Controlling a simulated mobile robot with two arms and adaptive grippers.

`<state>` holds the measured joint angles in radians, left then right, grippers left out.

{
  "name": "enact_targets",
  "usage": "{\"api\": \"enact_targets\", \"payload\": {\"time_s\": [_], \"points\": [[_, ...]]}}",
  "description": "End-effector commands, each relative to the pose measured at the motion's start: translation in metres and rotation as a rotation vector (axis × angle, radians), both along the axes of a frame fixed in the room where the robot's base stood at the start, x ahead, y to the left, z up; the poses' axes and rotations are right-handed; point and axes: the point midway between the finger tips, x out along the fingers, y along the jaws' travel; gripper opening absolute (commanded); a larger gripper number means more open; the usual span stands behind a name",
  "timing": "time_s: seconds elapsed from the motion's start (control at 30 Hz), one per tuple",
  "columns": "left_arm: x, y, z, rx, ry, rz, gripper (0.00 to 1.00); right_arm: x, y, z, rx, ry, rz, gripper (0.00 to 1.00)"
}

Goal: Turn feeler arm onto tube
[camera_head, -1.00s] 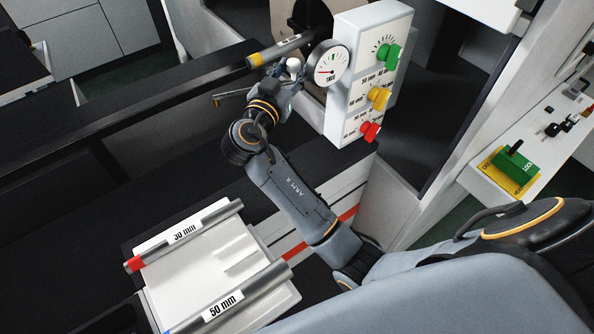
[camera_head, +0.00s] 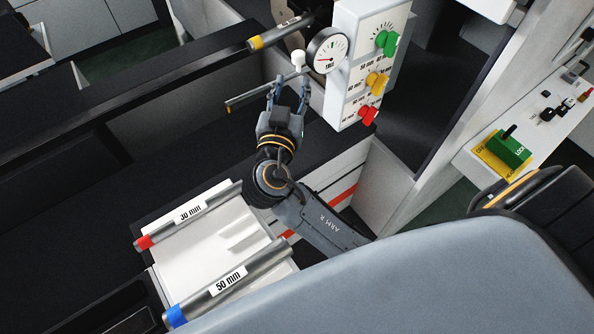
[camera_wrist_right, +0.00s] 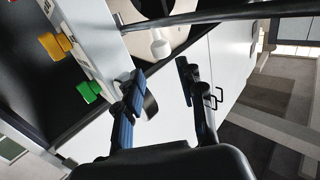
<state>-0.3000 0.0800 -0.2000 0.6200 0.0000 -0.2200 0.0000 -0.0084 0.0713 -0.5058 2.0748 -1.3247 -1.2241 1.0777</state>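The feeler arm (camera_head: 250,98) is a thin dark rod with a brass tip. It points left and lies below and apart from the yellow-banded tube (camera_head: 280,35), whose right end sits at the dark round holder. A white knob (camera_head: 298,61) stands beside the dial gauge (camera_head: 327,50); it also shows in the wrist view (camera_wrist_right: 160,43). My right gripper (camera_head: 288,86) is just below the knob, fingers spread on either side, upper end near the feeler rod. In the wrist view its fingers (camera_wrist_right: 160,88) are apart with nothing between them. My left gripper is not visible.
A white panel (camera_head: 345,95) with green, yellow and red knobs stands close right of my right gripper. A white tray (camera_head: 205,250) holds the 30 mm tube (camera_head: 205,208) and 50 mm tube (camera_head: 240,275). A green lock switch (camera_head: 510,150) is at right.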

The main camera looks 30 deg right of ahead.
Motion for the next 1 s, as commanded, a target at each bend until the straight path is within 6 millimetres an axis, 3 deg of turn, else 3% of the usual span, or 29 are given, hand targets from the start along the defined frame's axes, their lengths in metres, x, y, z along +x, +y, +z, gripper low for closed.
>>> {"api": "enact_targets", "payload": {"time_s": [0.1,0.3,1.0], "points": [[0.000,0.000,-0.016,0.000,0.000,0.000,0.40,-0.020,0.015,-0.006,0.006,0.000,0.000,0.38],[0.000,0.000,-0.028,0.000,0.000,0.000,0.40,-0.044,0.031,-0.010,0.001,0.029,0.001,0.38],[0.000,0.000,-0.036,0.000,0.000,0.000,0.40,-0.051,0.020,-0.149,0.011,0.497,0.130,0.38]]}}
